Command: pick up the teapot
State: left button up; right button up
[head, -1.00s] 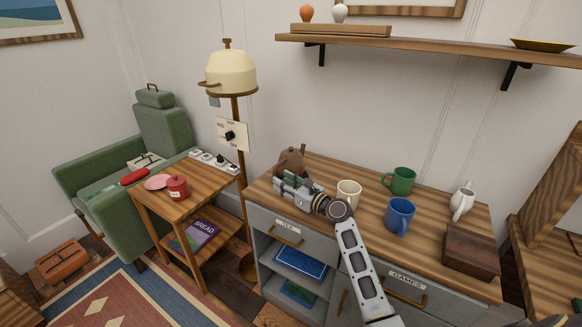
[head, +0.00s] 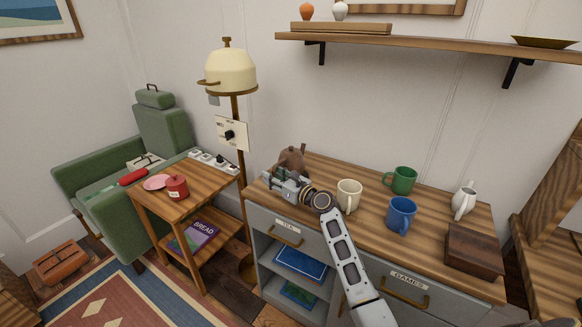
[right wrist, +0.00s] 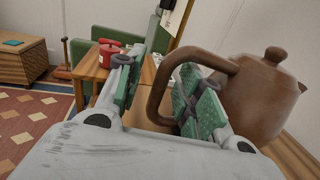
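The brown teapot (head: 292,158) stands upright at the left back of the sideboard (head: 330,165). My right gripper (head: 276,181) is just in front of it and hides its lower part in the head view. In the right wrist view the gripper (right wrist: 162,82) is open. The teapot's body (right wrist: 265,100) is to the right, and its looped handle (right wrist: 159,98) shows between the two green-padded fingers. The right finger overlaps the handle's opening. I cannot tell whether any finger touches the handle. My left gripper is out of view.
A cream mug (head: 348,195) stands close to the right of my right gripper. A lamp (head: 231,72) stands left of the sideboard.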

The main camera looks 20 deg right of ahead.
jog(key=shift+c, duration=0.4)
grip_shut()
jog(key=shift+r, duration=0.2)
